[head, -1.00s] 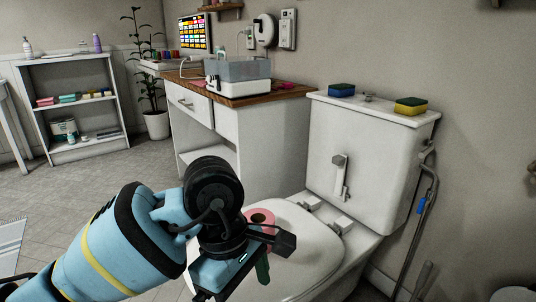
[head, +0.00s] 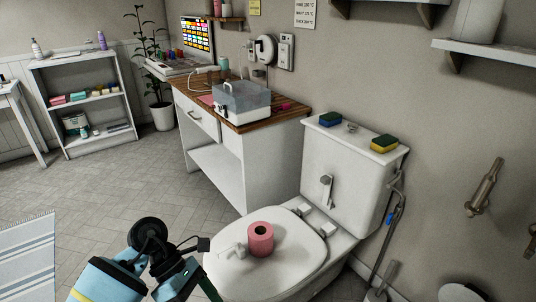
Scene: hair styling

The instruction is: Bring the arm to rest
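My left arm comes in at the bottom left of the head view, in front of the toilet. Its gripper (head: 200,270) is near the left side of the closed toilet lid (head: 290,272), low in the picture. Its fingers are partly cut off by the lower edge, so I cannot tell if they are open or shut. A pink paper roll (head: 260,240) stands upright on the lid, apart from the gripper. A small white object (head: 233,251) lies beside the roll. My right gripper does not show.
Two sponges (head: 384,144) lie on the cistern. A shelf unit (head: 85,100) stands at the back left.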

